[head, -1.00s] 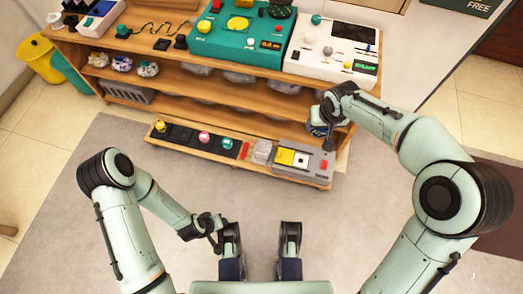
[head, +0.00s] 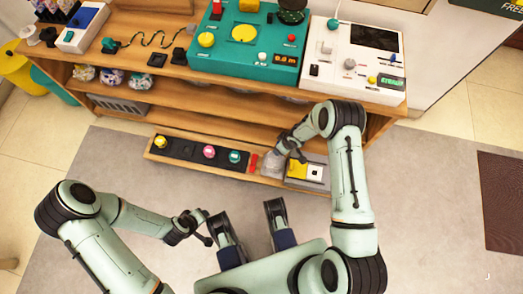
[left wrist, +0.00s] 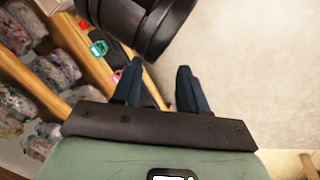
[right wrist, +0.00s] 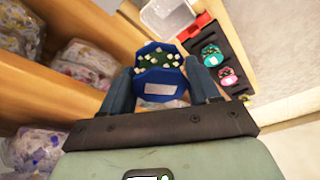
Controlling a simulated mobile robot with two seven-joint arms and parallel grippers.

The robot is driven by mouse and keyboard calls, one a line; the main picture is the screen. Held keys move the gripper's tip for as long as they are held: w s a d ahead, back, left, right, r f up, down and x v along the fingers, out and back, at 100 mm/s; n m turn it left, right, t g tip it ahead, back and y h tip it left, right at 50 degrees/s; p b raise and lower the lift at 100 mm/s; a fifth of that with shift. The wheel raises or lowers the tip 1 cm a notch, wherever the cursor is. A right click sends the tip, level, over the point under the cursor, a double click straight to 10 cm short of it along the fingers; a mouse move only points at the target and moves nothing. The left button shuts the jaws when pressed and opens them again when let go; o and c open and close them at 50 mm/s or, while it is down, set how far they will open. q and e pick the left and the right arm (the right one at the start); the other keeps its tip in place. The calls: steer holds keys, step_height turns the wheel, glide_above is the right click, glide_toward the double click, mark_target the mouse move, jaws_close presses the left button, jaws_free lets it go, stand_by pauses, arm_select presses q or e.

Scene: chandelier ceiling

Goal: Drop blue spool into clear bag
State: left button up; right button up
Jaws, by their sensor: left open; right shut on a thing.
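My right gripper (right wrist: 162,76) is shut on the blue spool (right wrist: 158,88), an eight-sided blue thing with a pale label and a dark, white-specked middle. In the head view my right gripper (head: 284,152) is over the low front shelf, close to the clear bag (head: 271,164); the spool is hidden there. In the right wrist view the clear bag (right wrist: 168,16) looks like a translucent open box just beyond the spool, apart from it in the picture. My left gripper (head: 203,229) is open and empty above the floor; its fingers show in the left wrist view (left wrist: 159,72).
A black tray (head: 181,149) holds yellow, pink and teal items left of the bag. A red piece (head: 253,163) and a grey box with a yellow panel (head: 304,172) flank the bag. Wooden shelves (head: 200,122) rise behind. The grey floor mat is clear.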

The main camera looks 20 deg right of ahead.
steer(key=shift+a+f, duration=0.2)
steer(key=shift+f, duration=0.35)
steer(key=shift+a+f, duration=0.2)
steer(key=shift+f, duration=0.3)
steer(key=shift+f+n+b, duration=0.3)
steer(key=shift+f+b, duration=0.2)
steer(key=shift+f, duration=0.25)
step_height(320, 180, down, 2)
steer(key=shift+f+b, duration=0.1)
steer(key=shift+b, duration=0.5)
step_height(320, 180, down, 2)
steer(key=shift+f+b, duration=0.1)
steer(key=shift+b, duration=0.5)
steer(key=o, duration=1.2)
arm_select(q)
steer(key=shift+n+g, duration=0.3)
steer(key=shift+g, duration=0.1)
steer(key=f, duration=0.1)
steer(key=a+f, duration=0.1)
steer(key=f, duration=0.1)
steer(key=a+f, duration=0.1)
steer(key=f, duration=0.1)
steer(key=shift+s+a, duration=0.1)
steer(key=shift+s, duration=0.25)
steer(key=shift+r, duration=0.1)
